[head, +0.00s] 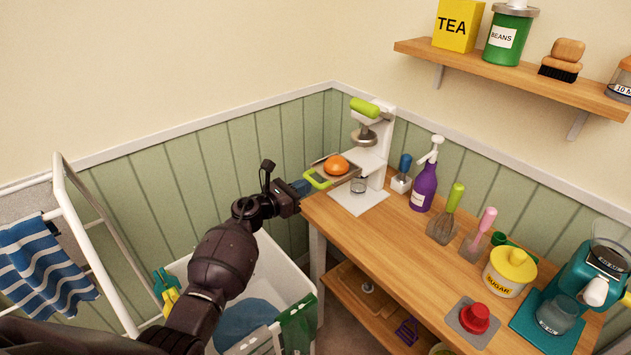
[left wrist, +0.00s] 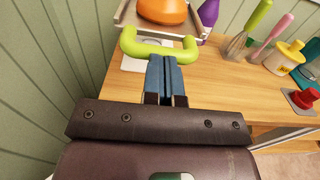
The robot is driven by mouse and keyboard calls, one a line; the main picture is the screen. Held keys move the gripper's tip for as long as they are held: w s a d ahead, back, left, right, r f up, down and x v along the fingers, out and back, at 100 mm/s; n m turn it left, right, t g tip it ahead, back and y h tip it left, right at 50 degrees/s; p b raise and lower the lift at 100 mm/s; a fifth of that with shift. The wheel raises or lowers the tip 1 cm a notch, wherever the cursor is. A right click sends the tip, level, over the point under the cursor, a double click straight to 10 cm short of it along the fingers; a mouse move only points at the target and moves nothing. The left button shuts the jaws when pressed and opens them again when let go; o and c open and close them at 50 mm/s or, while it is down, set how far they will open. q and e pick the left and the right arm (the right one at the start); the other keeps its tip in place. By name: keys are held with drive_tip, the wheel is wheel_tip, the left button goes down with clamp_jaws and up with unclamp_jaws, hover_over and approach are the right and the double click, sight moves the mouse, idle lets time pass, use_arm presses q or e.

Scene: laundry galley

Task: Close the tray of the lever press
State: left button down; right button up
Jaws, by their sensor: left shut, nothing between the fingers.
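The white lever press (head: 377,145) stands at the far left end of the wooden counter, with a green lever handle (head: 364,107) at its top. Its tray (head: 346,178) sticks out toward the left, with an orange (head: 337,165) on it and a green handle (head: 317,180) at its front. In the left wrist view the tray (left wrist: 190,26), orange (left wrist: 162,10) and green handle (left wrist: 160,50) are just ahead. My left gripper (head: 302,187) has its blue fingers (left wrist: 166,62) shut and empty at the tray handle. I cannot tell whether they touch it. My right gripper is not in view.
A purple spray bottle (head: 424,180), a whisk (head: 446,215) and a sugar jar (head: 510,272) stand to the right on the counter (head: 415,255). A white laundry bin (head: 295,280) and a drying rack (head: 95,240) are lower left.

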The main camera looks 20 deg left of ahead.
sight(324, 174)
use_arm(q)
drive_tip(key=shift+w+d, duration=0.15)
drive_tip(key=shift+w, duration=0.1)
drive_tip(key=shift+w+d, duration=0.1)
drive_tip(key=shift+w, duration=0.05)
drive_tip(key=shift+w+d+b, duration=0.1)
drive_tip(key=shift+w+b, duration=0.05)
drive_tip(key=shift+b, duration=0.15)
drive_tip(key=shift+w+d+f+b, duration=0.1)
drive_tip(key=shift+w+d+b, duration=0.3)
drive_tip(key=shift+w, duration=0.2)
drive_tip(key=shift+b+x, duration=1.1)
drive_tip(key=shift+x, duration=1.15)
